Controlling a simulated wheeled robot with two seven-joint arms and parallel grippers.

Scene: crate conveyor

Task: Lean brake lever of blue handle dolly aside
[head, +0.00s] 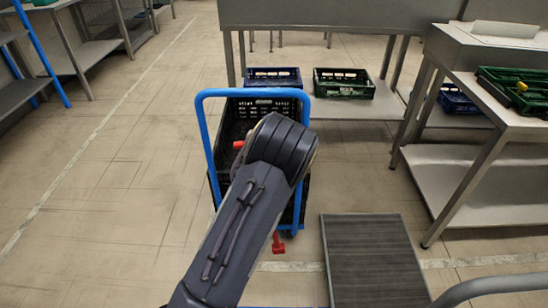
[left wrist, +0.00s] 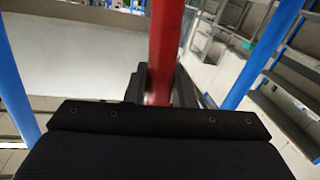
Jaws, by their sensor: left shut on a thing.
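The blue handle dolly (head: 204,128) stands on the floor at the middle of the head view, carrying a black crate (head: 268,93). My left arm reaches over it and hides much of its middle. In the left wrist view the red brake lever (left wrist: 165,45) runs up from between the fingers of my left gripper (left wrist: 157,88), which is shut on it. In the head view a red end of the lever (head: 238,144) shows beside my arm; my left fingers are hidden there. The lever's exact tilt is hard to tell. My right gripper is out of view.
A grey table (head: 310,14) stands behind, with a blue crate (head: 273,77) and a green crate (head: 344,83) on its lower shelf. A workbench (head: 465,182) is at the right. A dark ribbed platform (head: 372,262) lies right of the dolly. Floor at left is clear.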

